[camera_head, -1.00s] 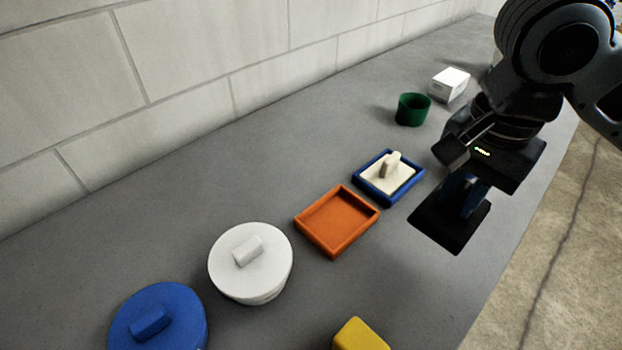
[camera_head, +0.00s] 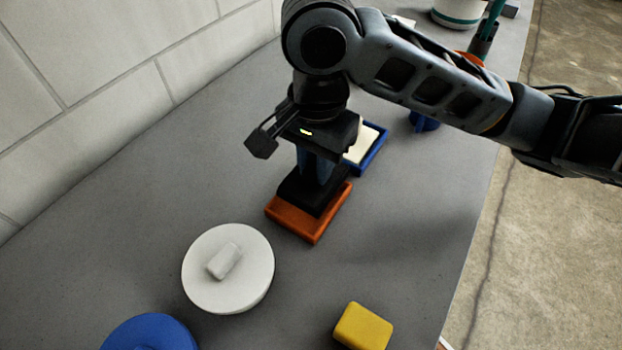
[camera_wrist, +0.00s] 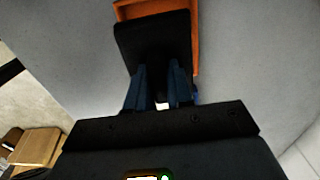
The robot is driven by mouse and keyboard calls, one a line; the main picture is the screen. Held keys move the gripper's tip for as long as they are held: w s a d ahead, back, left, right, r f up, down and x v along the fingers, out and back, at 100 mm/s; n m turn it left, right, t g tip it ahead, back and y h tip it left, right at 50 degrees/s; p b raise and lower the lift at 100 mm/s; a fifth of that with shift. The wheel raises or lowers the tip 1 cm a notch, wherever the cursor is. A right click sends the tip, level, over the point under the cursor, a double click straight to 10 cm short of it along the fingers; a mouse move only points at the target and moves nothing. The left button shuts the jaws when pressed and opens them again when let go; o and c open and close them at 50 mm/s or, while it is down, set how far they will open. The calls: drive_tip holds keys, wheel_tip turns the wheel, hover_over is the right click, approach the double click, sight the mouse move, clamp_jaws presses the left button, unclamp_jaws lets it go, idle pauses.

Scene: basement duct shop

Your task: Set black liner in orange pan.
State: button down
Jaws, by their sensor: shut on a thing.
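My gripper (camera_head: 317,172) is shut on the black liner (camera_head: 308,196) and holds it level over the orange pan (camera_head: 302,226). In the wrist view the liner (camera_wrist: 150,38) is a dark flat plate below the blue fingers (camera_wrist: 158,80). The pan's orange rim (camera_wrist: 196,40) shows along the liner's right side and top there. The liner hides most of the pan's inside. I cannot tell whether the liner touches the pan or hangs just above it.
A blue tray (camera_head: 376,152) with a cream insert (camera_head: 362,143) sits right behind the pan. A white round lidded pot (camera_head: 228,268), a blue lid (camera_head: 150,335) and a yellow block (camera_head: 362,326) are nearer. The grey bench is clear between the pan and the yellow block.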

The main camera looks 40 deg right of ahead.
sight(311, 183)
drive_tip(key=shift+w+a+f, duration=0.2)
drive_tip(key=shift+a+f, duration=0.15)
drive_tip(key=shift+f+b, duration=0.4)
drive_tip(key=shift+f, duration=1.45)
drive_tip(key=shift+f, duration=0.15)
drive_tip(key=c, duration=1)
unclamp_jaws()
wheel_tip(311, 183, up, 12)
drive_tip(key=p, duration=0.2)
drive_tip(key=shift+r+p, duration=0.2)
drive_tip(key=shift+p, duration=0.15)
